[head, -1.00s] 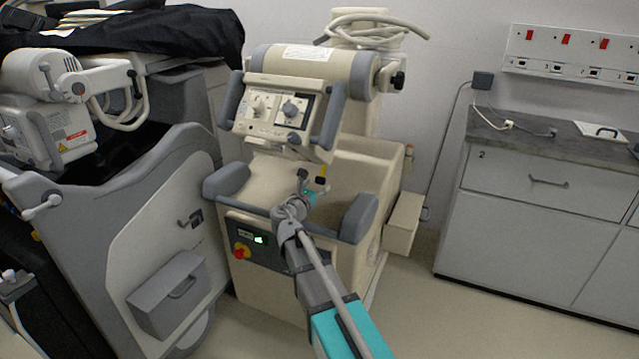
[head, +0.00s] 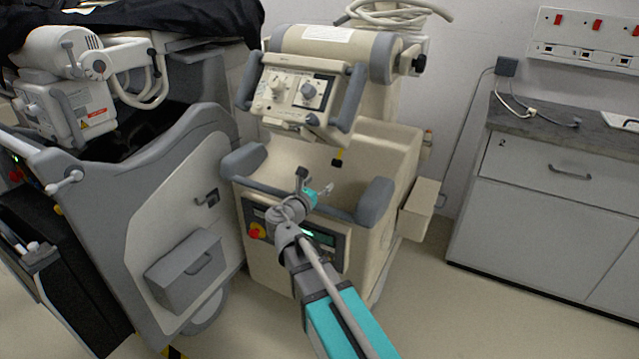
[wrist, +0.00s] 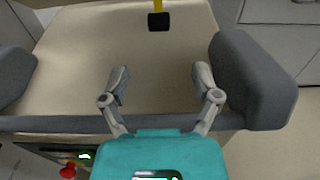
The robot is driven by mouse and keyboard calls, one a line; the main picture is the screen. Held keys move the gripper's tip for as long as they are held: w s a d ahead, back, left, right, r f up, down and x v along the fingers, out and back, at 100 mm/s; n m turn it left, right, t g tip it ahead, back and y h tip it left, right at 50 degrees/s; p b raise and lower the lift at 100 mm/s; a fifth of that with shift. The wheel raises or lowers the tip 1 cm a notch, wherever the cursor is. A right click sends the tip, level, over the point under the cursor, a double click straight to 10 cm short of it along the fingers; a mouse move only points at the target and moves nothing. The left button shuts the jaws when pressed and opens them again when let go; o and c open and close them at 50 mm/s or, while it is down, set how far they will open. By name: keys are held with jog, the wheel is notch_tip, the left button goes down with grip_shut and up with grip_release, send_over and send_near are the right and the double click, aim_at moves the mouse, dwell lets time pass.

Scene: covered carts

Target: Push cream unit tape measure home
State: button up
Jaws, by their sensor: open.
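The cream unit (head: 398,160) stands at the centre of the head view, with a control panel above a recessed cream top. Its tape measure shows as a yellow strip ending in a black block (head: 337,162) under the panel; the block also shows at the top of the wrist view (wrist: 158,21). The strip's upper end is cut off in the wrist view. My gripper (head: 316,181) is open and empty over the unit's front edge. In the wrist view my gripper (wrist: 161,72) has its fingers spread, pointing toward the block, with a clear gap before it.
Grey padded bumpers (head: 375,201) flank the top; the right one (wrist: 252,80) is close beside my fingers. A red knob (head: 256,231) sits on the unit's front. A grey and white cart (head: 160,215) stands left, a drawer cabinet (head: 545,210) right, with floor between.

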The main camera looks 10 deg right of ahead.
jog(key=shift+f, duration=0.1)
jog(key=c, duration=0.4)
jog(key=shift+f+b, duration=0.25)
jog(key=shift+b, duration=0.3)
jog(key=shift+c, duration=1)
jog(key=shift+s+a+f+b, duration=0.1)
jog(key=shift+a+f+b, duration=0.05)
jog(key=shift+f+b, duration=0.25)
jog(key=shift+s+a+f+b, duration=0.1)
jog(key=shift+f+b, duration=0.15)
jog(key=shift+b, duration=0.25)
jog(key=c, duration=0.4)
jog(key=shift+s+a+f+t+h+b, duration=0.1)
jog(key=shift+a+f+t+h+b, duration=0.25)
jog(key=shift+b, duration=0.5)
grip_shut()
jog(key=shift+d+f, duration=0.1)
